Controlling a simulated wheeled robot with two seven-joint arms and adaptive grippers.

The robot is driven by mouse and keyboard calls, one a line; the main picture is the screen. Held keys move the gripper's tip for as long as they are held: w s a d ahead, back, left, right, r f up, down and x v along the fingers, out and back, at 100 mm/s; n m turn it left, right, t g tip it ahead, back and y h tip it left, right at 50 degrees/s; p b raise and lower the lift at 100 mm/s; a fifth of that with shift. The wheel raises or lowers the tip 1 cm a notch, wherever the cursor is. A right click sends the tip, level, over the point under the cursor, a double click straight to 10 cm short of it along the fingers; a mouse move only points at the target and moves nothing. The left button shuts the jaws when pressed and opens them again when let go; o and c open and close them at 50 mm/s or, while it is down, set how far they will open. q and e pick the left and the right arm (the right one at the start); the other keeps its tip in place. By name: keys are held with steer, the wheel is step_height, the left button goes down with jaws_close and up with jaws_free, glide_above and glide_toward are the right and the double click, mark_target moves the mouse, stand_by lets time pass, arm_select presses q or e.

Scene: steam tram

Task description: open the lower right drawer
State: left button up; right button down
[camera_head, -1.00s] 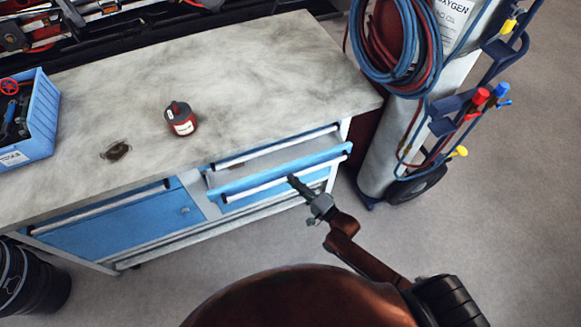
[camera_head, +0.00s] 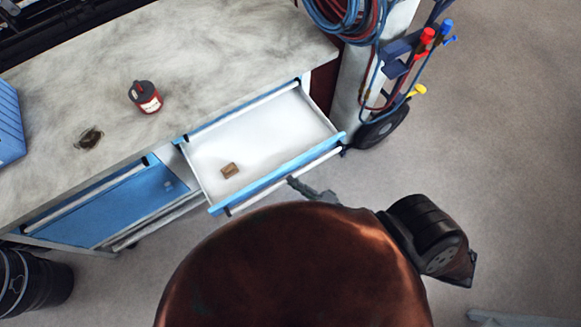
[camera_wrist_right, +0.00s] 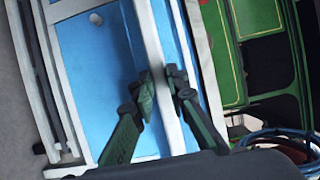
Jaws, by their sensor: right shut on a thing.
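The lower right drawer (camera_head: 270,130) of the workbench is pulled far out in the head view, its pale inside open to sight. A small brown block (camera_head: 229,171) lies in it. The drawer has a blue front with a whitish bar handle (camera_head: 250,198). My right gripper (camera_head: 292,183) is at the handle in the head view, its arm partly hidden behind my own body. In the right wrist view the dark fingers of the gripper (camera_wrist_right: 165,90) are shut on the pale handle bar (camera_wrist_right: 152,45), one on each side. My left gripper is not in view.
Above the open drawer, an upper handle (camera_head: 243,110) sits at the bench edge. A gas-bottle cart with a wheel (camera_head: 380,127) stands right of the bench. The floor (camera_head: 500,130) right of it is clear.

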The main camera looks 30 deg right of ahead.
steer(key=shift+s, duration=0.35)
steer(key=c, duration=1.9)
jaws_free()
steer(key=v, duration=1.2)
steer(key=s+d+f+n+g+h, duration=0.1)
steer(key=d+f+n+g+h, duration=0.25)
steer(key=f, duration=1.05)
steer(key=s+d+f+n+g+h, duration=0.1)
steer(key=d+f+n+g+h, duration=0.3)
steer(key=f, duration=0.9)
steer(key=s+f+n+g, duration=0.2)
steer(key=s+f, duration=0.3)
steer(key=s, duration=0.2)
steer(key=s+f+n+g, duration=0.3)
steer(key=s+f, duration=0.3)
steer(key=s, duration=0.2)
steer(key=s+f+n+g, duration=0.2)
steer(key=s+f+g, duration=0.1)
steer(key=s+f, duration=0.2)
steer(key=shift+s+f, duration=0.25)
steer(key=shift+s, duration=1.05)
